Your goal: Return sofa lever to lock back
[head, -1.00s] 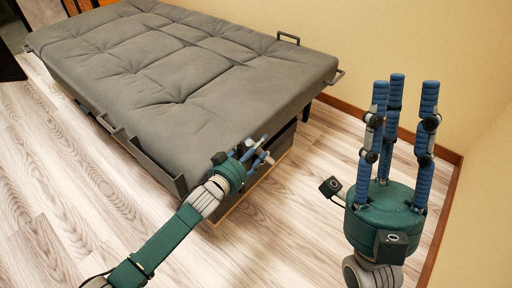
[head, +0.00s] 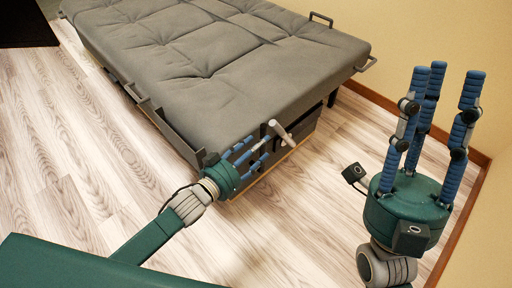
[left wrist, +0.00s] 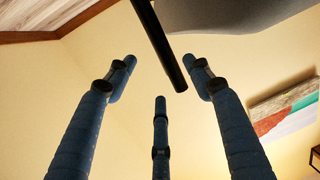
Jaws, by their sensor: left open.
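The grey sofa (head: 225,75) lies flat like a bed. At its near end a short pale grey lever (head: 281,131) sticks out by the dark base, angled up to the left. My left gripper (head: 255,151) is open, just left of and below the lever, with its fingers pointing towards it. I see no grip on the lever. In the left wrist view a dark bar (left wrist: 160,45) reaches down between the open fingers (left wrist: 160,105); I cannot tell whether it is the lever. My right gripper (head: 438,98) is open and empty, fingers up, to the right of the sofa.
The sofa's dark side rail (head: 163,125) runs along its left side, and a metal loop (head: 321,19) stands at its right edge. The wood floor (head: 70,150) is clear on the left. A yellow wall (head: 440,35) closes the right side.

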